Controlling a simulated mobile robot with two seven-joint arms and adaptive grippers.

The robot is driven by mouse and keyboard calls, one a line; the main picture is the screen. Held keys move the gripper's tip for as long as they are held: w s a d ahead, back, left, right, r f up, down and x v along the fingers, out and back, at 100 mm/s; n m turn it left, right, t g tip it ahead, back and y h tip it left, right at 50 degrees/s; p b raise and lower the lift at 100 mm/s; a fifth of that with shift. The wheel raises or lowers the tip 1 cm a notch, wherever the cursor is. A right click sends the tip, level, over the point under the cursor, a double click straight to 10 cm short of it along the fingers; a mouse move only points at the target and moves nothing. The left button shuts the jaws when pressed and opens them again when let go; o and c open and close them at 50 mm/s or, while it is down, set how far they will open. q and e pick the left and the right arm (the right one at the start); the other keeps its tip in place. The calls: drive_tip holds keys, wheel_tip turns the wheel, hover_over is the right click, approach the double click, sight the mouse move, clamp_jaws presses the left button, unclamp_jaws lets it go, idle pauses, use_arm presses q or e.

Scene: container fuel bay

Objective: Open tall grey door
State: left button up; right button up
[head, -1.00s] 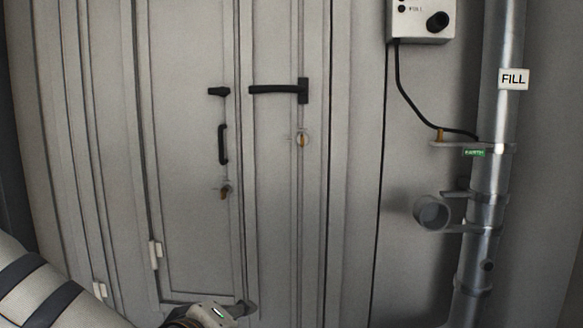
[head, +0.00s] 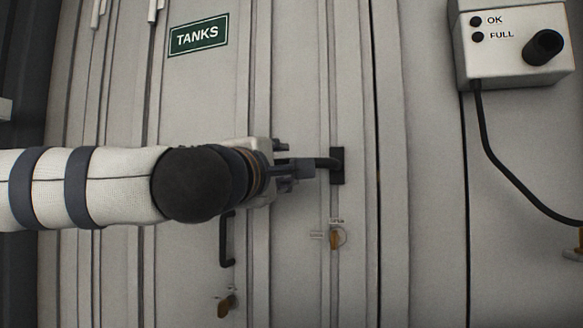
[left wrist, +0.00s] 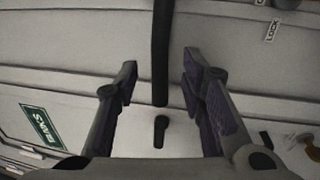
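The tall grey door (head: 200,105) fills the middle of the head view and looks shut. Its black lever handle (head: 337,165) runs sideways from a mount on the right, and my left gripper hides part of it. My left gripper (head: 292,172) is at the lever. In the left wrist view the gripper (left wrist: 158,80) is open. The lever's dark bar (left wrist: 160,50) lies between its fingers, with a visible gap on both sides. A small black catch (left wrist: 161,130) shows just past the lever's free end. My right gripper is not in view.
A green TANKS sign (head: 198,35) is above my arm. A black pull handle (head: 226,240) and two brass locks (head: 337,237) (head: 226,305) are below. A white OK/FULL box (head: 512,45) with a hanging black cable (head: 490,140) is at the right.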

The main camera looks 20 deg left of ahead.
sight(287, 163)
use_arm(q)
drive_tip(key=w, duration=0.4)
drive_tip(key=shift+w+d+r, duration=0.1)
drive_tip(key=shift+r, duration=0.3)
clamp_jaws()
drive_tip(key=shift+w+f, duration=0.1)
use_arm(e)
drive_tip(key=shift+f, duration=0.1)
